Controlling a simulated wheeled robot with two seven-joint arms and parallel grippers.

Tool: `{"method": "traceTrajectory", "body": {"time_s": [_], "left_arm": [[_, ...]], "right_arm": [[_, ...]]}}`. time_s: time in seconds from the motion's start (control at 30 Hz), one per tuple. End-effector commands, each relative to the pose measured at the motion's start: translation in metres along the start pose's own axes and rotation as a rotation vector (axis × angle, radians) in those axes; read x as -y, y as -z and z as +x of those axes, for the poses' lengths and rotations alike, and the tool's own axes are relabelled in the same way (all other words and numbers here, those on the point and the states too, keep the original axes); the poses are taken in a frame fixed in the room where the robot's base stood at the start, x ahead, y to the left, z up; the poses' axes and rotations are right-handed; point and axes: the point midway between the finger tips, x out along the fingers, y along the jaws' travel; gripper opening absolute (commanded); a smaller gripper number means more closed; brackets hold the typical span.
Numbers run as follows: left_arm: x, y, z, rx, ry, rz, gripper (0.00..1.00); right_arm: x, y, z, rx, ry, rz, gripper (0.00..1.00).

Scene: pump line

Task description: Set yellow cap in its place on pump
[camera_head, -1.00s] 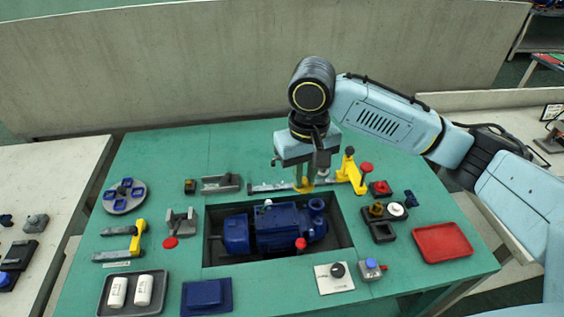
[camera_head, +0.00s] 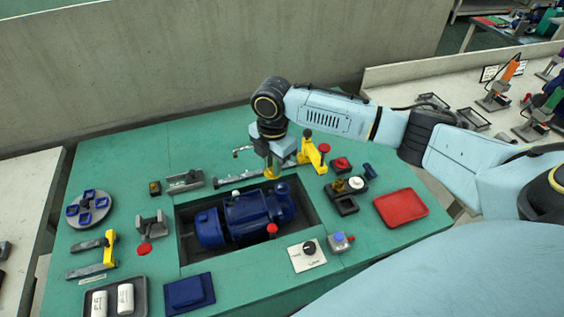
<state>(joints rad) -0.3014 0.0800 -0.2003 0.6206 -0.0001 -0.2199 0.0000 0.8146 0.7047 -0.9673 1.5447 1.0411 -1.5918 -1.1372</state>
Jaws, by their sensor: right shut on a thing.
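The blue pump (camera_head: 240,218) lies in the dark recess in the green table. My right gripper (camera_head: 272,171) points down just behind the pump, near the recess's back edge. It is shut on the yellow cap (camera_head: 271,175), a small yellow piece at its fingertips that is partly hidden by the fingers. The cap looks apart from the pump, but its height above the table is hard to tell. The cap's place on the pump cannot be made out clearly. My left gripper is not in view.
A yellow-and-grey clamp (camera_head: 313,154) stands close right of the gripper, with a grey bar (camera_head: 238,177) behind the recess. A red tray (camera_head: 401,207) and black fixture (camera_head: 343,200) are on the right. A round grey plate (camera_head: 89,209) is at left.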

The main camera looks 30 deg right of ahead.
Motion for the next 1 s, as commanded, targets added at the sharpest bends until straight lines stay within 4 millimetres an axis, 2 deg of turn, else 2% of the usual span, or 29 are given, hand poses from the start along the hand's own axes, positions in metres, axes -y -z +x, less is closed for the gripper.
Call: {"method": "traceTrajectory", "body": {"time_s": [0.2,0.4,0.67,1.0], "left_arm": [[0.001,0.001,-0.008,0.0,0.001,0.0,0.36],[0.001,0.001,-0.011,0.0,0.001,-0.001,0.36],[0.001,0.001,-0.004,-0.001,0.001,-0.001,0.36],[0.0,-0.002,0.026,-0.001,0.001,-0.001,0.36]], "right_arm": [[0.002,-0.02,0.019,0.014,0.006,-0.364,0.0],[0.003,-0.029,0.028,0.022,0.009,-0.55,0.0],[0.003,-0.03,0.035,0.024,0.009,-0.589,0.0],[0.003,-0.031,0.058,0.025,0.01,-0.588,0.0]]}}
